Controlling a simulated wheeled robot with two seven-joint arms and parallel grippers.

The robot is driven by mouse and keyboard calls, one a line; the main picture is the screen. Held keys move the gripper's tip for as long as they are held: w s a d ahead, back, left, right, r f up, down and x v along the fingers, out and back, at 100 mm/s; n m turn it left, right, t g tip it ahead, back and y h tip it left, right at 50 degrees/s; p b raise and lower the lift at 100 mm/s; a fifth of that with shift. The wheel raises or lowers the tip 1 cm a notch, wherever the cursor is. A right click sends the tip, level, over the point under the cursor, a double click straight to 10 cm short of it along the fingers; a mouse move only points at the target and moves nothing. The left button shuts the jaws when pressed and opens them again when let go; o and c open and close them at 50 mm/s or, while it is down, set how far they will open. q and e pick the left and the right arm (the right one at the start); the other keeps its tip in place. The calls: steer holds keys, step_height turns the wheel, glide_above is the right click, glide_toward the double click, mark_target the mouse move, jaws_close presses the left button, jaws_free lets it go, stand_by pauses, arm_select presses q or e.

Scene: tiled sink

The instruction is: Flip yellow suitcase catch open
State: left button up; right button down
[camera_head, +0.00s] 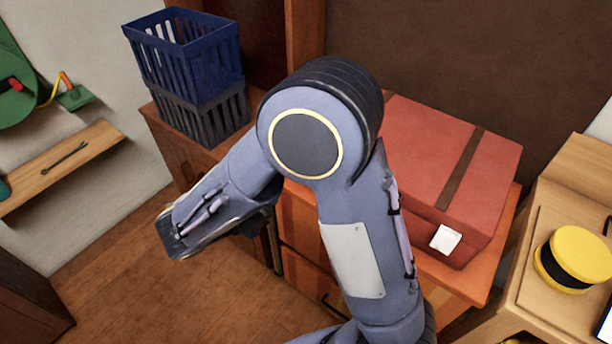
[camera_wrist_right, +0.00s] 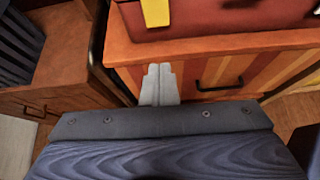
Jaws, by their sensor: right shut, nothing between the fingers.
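The red suitcase (camera_head: 440,150) lies on an orange wooden cabinet in the head view, with a dark strap and a white tag (camera_head: 446,239). Its front edge also shows at the top of the right wrist view (camera_wrist_right: 225,18). The yellow catch (camera_wrist_right: 156,12) is on the suitcase front there, cut off by the picture's top edge. In the head view my arm hides it. My right gripper (camera_wrist_right: 159,72) is shut and empty, with its fingertips below the catch in the picture, before the cabinet edge and apparently apart from the catch. My left gripper is not in view.
The cabinet's striped drawers have a dark handle (camera_wrist_right: 219,86). A blue basket (camera_head: 190,55) sits on a grey one (camera_head: 205,115) left of the suitcase. A yellow round object (camera_head: 578,255) stands on the right-hand wooden furniture. The wooden floor (camera_head: 130,285) is clear at lower left.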

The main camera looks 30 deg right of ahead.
stand_by(0.3)
steer(key=d+r+x, duration=0.1)
steer(key=r+x, duration=0.1)
steer(key=x, duration=1.1)
steer(key=shift+w+d+f+p, duration=0.15)
steer(key=shift+w+f+p, duration=0.05)
steer(key=shift+w+p, duration=0.2)
steer(key=shift+d+h+b, duration=0.2)
steer(key=shift+h+b, duration=0.1)
steer(key=shift+b, duration=0.15)
